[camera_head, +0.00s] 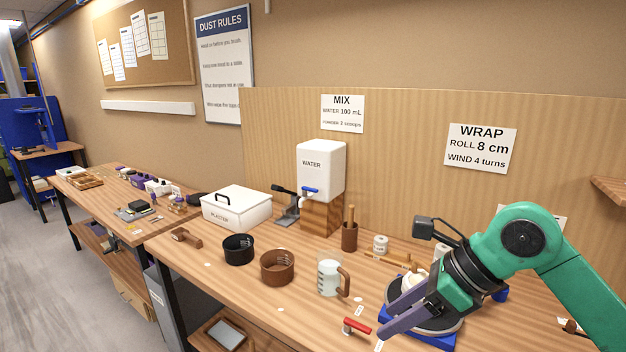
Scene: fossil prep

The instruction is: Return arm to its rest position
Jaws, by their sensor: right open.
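My right arm, green with a black wrist, comes in from the right edge. Its gripper (381,316) has purple fingers that point down and left, and it is open with nothing seen between the fingers. It hangs over a round grey plate on a blue base (441,340) at the right of the bench, and hides part of it. A white object (440,251) shows partly behind the wrist. A red-handled tool (356,326) lies just left of the fingertips. My left gripper is not in view.
A clear measuring jug (328,277), a brown pot (277,267) and a black pot (238,248) stand left of the gripper. Behind are a white water tank (321,170), a plaster box (236,208) and a brown tool cup (349,237).

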